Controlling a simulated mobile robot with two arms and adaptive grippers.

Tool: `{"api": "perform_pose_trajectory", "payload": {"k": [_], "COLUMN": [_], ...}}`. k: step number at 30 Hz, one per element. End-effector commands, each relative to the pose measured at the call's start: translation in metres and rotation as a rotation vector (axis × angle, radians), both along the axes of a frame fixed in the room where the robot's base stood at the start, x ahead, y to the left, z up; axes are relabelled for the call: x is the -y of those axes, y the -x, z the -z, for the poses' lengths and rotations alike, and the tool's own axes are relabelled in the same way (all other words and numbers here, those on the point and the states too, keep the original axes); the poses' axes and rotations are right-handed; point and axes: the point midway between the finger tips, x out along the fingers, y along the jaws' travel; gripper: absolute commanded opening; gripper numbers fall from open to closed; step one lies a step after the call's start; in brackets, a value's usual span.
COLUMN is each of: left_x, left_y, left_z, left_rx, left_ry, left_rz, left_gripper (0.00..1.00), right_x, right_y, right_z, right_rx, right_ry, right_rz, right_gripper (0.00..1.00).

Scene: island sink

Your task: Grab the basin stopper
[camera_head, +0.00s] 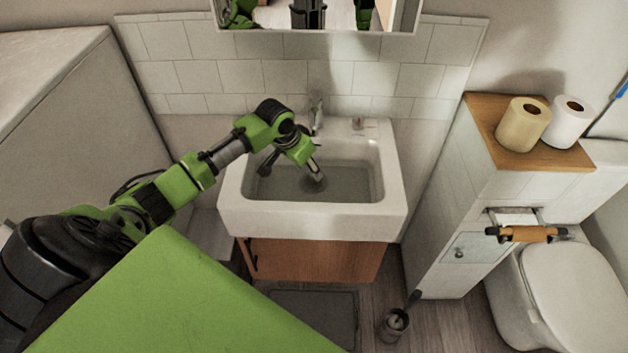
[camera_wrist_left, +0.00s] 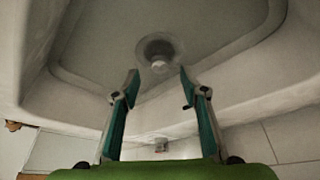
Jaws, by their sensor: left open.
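The basin stopper (camera_wrist_left: 159,64) is a small pale round piece sitting in the drain at the bottom of the basin in the left wrist view. In the head view the drain area (camera_head: 314,186) shows as a grey round patch, partly hidden by my gripper. My left gripper (camera_wrist_left: 160,84) is open, its two green-padded fingers spread to either side of the stopper's line, with nothing between them. In the head view my left gripper (camera_head: 313,170) points down into the basin. I cannot tell the exact gap to the stopper. My right gripper is not in view.
The white sink (camera_head: 310,220) has raised rims around the basin, and a faucet (camera_head: 317,116) stands at its back. A mirror (camera_head: 320,18) hangs above. A tiled cabinet (camera_head: 445,215) and a toilet (camera_head: 570,285) stand to the right.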

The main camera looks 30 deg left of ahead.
Motion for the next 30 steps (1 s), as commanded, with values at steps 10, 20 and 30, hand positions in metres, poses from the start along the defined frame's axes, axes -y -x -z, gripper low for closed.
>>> {"api": "perform_pose_trajectory", "payload": {"k": [10, 20, 30], "left_x": [0.003, 0.003, 0.003], "left_y": [-0.018, -0.022, -0.021], "left_z": [0.036, 0.045, 0.045], "left_rx": [-0.002, 0.000, 0.000], "left_ry": [0.002, -0.001, -0.001], "left_rz": [0.000, 0.002, 0.002], "left_gripper": [0.40, 0.40, 0.00], "right_x": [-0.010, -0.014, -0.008], "right_y": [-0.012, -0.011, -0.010], "right_z": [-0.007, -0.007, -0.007], "right_rx": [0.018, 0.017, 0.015], "right_ry": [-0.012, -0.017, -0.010], "right_rz": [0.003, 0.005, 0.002], "right_gripper": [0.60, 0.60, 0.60]}}
